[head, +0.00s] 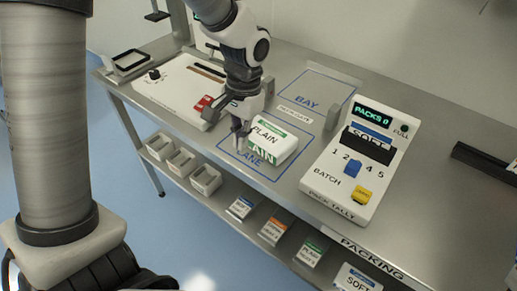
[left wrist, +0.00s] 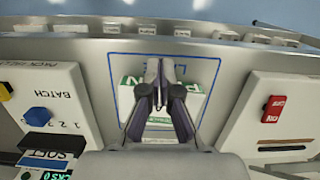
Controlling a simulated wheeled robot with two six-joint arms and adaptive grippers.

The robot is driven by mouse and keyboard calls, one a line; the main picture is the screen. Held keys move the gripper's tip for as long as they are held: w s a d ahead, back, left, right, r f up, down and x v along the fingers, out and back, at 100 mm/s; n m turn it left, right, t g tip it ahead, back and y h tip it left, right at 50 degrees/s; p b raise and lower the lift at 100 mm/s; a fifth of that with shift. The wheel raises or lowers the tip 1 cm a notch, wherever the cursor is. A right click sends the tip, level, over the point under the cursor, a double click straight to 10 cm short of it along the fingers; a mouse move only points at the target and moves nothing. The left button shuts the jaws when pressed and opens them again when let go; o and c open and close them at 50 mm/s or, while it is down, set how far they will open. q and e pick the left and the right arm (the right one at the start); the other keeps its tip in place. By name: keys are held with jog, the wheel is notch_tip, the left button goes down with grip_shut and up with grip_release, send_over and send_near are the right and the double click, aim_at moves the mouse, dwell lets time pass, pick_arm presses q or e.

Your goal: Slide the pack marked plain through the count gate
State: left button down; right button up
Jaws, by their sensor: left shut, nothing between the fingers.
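The white-and-green pack marked PLAIN (head: 275,138) lies flat in the blue-outlined LANE area of the bench. It also shows in the left wrist view (left wrist: 192,108), partly hidden by my fingers. My left gripper (head: 238,143) points down at the pack's left end in the head view, shut and empty. In the left wrist view its fingertips (left wrist: 161,68) are close together over or beside the pack's edge; I cannot tell whether they touch it. A grey upright post (head: 333,117) stands between LANE and the outlined BAY (head: 318,86), probably part of the count gate. My right gripper is out of view.
The PACK TALLY box (head: 325,189), its display reading PACKS 0, stands right of the lane. A white machine with a red switch (head: 183,87) stands left. BAY looks empty. Small bins (head: 206,180) and other packs (head: 310,253) sit on the lower shelf.

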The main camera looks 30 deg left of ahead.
aim_at(266, 138)
pick_arm(q)
jog(key=shift+t, duration=0.8)
jog(key=f, duration=0.6)
jog(key=shift+w+a+f, duration=0.2)
jog(key=shift+a, duration=0.05)
jog(key=w, duration=0.4)
jog(key=shift+d, duration=0.2)
jog(key=shift+r, duration=0.1)
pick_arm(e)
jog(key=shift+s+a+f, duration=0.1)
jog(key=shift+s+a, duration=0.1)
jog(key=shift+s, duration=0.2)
pick_arm(q)
jog(key=shift+s+a, duration=0.1)
